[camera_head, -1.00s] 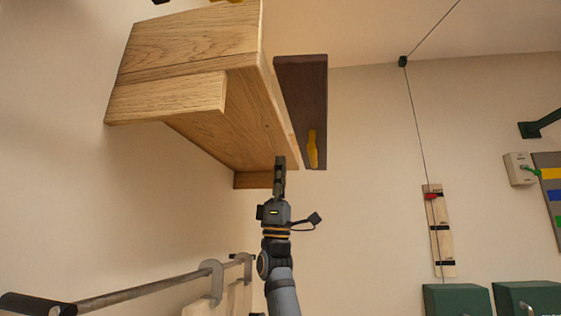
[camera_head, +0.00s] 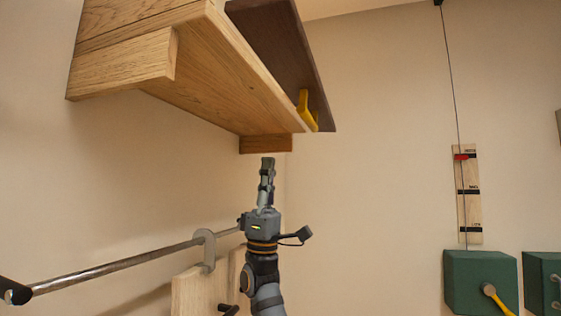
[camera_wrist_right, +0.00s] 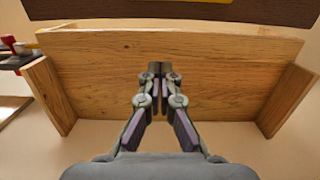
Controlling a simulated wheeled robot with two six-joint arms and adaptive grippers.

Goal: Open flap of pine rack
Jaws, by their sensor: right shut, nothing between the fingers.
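The pine rack (camera_head: 225,75) is a light wooden box on the wall, seen from below in the head view. Its underside fills the middle of the right wrist view (camera_wrist_right: 90,80). The dark brown flap (camera_head: 280,50), with a yellow handle (camera_head: 305,108) near its lower edge, hangs at the rack's front. In the wrist view a pale gap separates the flap (camera_wrist_right: 110,10) from the rack's edge. My right gripper (camera_head: 267,162) is shut and empty, pointing up below the rack, apart from the handle. My left gripper is not in view.
A metal rail (camera_head: 125,266) runs along the wall below the rack at left, with a pale wooden board (camera_head: 200,290) by it. Green boxes (camera_head: 480,282) stand at lower right. A cord with a marked wooden strip (camera_head: 468,205) hangs on the right wall. The space right of my arm is clear.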

